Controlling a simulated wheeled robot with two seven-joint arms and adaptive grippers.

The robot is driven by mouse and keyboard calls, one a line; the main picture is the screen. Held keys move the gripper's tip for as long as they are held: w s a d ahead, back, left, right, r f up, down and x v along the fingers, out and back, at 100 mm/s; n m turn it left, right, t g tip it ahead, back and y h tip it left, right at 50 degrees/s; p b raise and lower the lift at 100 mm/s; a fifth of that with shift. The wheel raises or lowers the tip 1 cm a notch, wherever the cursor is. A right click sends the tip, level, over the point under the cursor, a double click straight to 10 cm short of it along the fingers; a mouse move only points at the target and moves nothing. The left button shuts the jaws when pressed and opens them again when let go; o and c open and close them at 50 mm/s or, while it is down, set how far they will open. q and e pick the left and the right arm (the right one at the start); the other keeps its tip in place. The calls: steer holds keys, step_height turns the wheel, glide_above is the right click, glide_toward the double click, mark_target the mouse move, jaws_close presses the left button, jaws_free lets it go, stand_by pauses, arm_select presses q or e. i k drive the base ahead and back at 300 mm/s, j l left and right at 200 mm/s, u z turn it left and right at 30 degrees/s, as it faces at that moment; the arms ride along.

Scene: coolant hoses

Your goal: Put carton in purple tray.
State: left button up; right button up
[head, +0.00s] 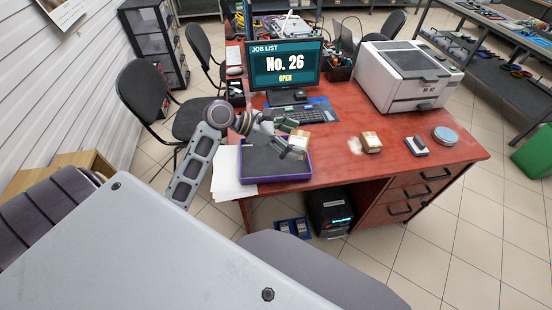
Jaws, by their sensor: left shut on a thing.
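The purple tray (275,178) lies on the red desk near its front left edge, with a dark inside. My left gripper (294,146) reaches in from the left and is over the right part of the tray. It is shut on a small light-brown carton (300,138), partly hidden by the fingers. I cannot tell whether the carton touches the tray. A second small brown carton (371,142) sits on the desk to the right of the tray. My right gripper is out of view.
White paper (228,178) lies left of the tray. Behind it are a keyboard (305,115) and a monitor (286,65). A printer (408,75), a small black-and-white item (416,146) and a round tin (445,136) stand to the right. The desk between tray and second carton is mostly clear.

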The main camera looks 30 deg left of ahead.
mark_target(281, 160)
steer(key=j+z, duration=0.3)
steer(key=k+j+z, duration=0.15)
steer(key=j+z, duration=0.2)
steer(key=j, duration=0.15)
steer(key=k+j+z, duration=0.15)
steer(key=j+z, duration=0.15)
steer(key=k+j+z, duration=0.15)
steer(key=j+z, duration=0.35)
steer(key=k+j+z, duration=0.2)
steer(key=j, duration=0.2)
steer(key=j+z, duration=0.2)
steer(key=k+j+z, duration=0.1)
steer(key=j+z, duration=0.2)
steer(key=k+j+z, duration=0.1)
steer(key=j+z, duration=0.15)
steer(key=j, duration=0.25)
steer(key=k+j+z, duration=0.15)
steer(key=j+z, duration=0.15)
steer(key=k+j+z, duration=0.25)
steer(key=j, duration=0.2)
steer(key=k+j+z, duration=0.3)
steer(key=i, duration=0.1)
